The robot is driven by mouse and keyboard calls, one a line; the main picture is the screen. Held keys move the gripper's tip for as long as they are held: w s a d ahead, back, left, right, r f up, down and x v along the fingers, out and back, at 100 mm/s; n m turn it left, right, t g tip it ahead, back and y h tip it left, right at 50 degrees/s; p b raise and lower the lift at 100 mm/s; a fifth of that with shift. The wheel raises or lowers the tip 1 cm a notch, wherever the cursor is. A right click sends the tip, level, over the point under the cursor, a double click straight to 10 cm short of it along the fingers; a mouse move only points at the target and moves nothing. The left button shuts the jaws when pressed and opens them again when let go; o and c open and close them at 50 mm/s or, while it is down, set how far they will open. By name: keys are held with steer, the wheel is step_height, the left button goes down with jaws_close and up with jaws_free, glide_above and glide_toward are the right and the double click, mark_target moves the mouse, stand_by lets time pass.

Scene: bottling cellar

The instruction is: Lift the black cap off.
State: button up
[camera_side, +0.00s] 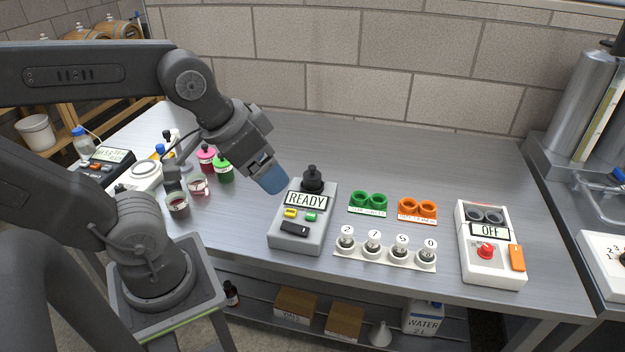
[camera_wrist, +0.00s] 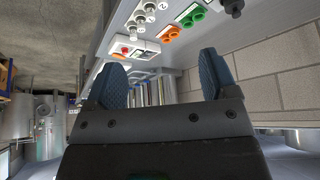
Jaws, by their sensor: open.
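The black cap (camera_side: 312,179), with a small knob on top, sits upright at the back of the grey box (camera_side: 285,243) with the READY display. In the wrist view, a dark knobbed piece that looks like this cap (camera_wrist: 234,8) shows at the top right edge, partly cut off. My gripper (camera_side: 273,183) is open with blue fingers, a little left of the cap and above the table, apart from it. In the wrist view the fingers of my gripper (camera_wrist: 163,66) stand wide apart with nothing between them.
Green double cups (camera_side: 368,202), orange double cups (camera_side: 417,210) and a white rack (camera_side: 385,254) of several numbered pieces stand right of the box. A white OFF box (camera_side: 490,270) is farther right. Bottles, beakers and a scale (camera_side: 147,176) crowd the left. The table behind the boxes is clear.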

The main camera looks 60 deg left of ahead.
steer(key=w+a+n+g+y, duration=0.1)
steer(key=w+a+n+g, duration=0.1)
steer(key=w+a+n, duration=0.45)
steer(key=n+g, duration=0.4)
steer(key=n, duration=0.7)
glide_toward(312, 166)
steer(key=shift+n+y, duration=0.25)
steer(key=shift+y, duration=0.15)
steer(key=f, duration=0.4)
steer(key=s+f, duration=0.1)
steer(key=f, duration=0.1)
steer(key=shift+d+f, duration=0.15)
steer(key=shift+f, duration=0.15)
steer(key=shift+w+a+f, duration=0.1)
steer(key=shift+a+f, duration=0.1)
steer(key=shift+f, duration=0.8)
steer(key=shift+w+a+f, duration=0.1)
steer(key=shift+a+f, duration=0.1)
steer(key=shift+f, duration=0.75)
steer(key=shift+w+a+f, duration=0.1)
steer(key=shift+a+f, duration=0.15)
steer(key=shift+f, duration=0.75)
steer(key=c, duration=1)
steer(key=shift+r, duration=0.1)
